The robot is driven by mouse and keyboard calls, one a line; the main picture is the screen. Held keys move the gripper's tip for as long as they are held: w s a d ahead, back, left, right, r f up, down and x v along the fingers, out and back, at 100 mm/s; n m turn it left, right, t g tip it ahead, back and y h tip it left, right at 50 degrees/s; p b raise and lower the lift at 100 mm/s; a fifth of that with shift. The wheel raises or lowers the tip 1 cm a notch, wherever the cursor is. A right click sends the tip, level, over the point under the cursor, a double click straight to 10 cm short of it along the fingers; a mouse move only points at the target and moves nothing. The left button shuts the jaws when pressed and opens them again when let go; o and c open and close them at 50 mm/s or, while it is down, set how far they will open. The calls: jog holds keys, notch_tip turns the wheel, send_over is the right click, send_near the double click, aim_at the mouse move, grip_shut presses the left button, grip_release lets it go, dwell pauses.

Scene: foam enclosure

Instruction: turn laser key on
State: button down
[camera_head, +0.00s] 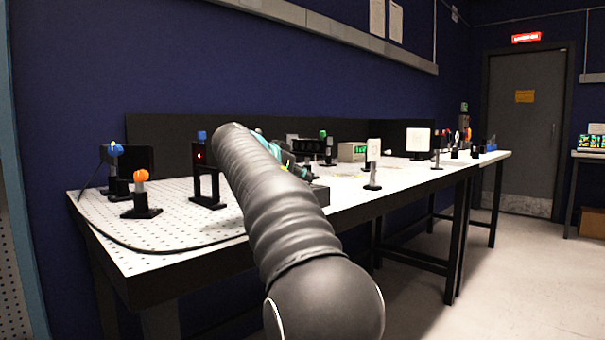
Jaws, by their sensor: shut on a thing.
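My arm in a dark ribbed sleeve reaches from the bottom centre over the near edge of the optical table (165,243). My gripper (297,167) shows only in part past the sleeve, low over the table, with teal and black parts. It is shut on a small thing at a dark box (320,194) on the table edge. That thing is hidden; by its place I take it to be the laser key, but its turn position cannot be seen.
On the left stand an orange-topped post (141,193), a blue-topped mount (116,165) and a black mount with a red light (205,175). A white card on a post (373,165) stands right of my gripper. Several optics fill the far end.

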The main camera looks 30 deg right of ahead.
jog(key=shift+f+m+g, duration=0.15)
jog(key=shift+m+g, duration=0.25)
jog(key=shift+g, duration=0.2)
jog(key=c, duration=1.3)
grip_release()
jog(key=shift+o, duration=0.2)
jog(key=v, duration=1.2)
jog(key=shift+a+f, duration=0.1)
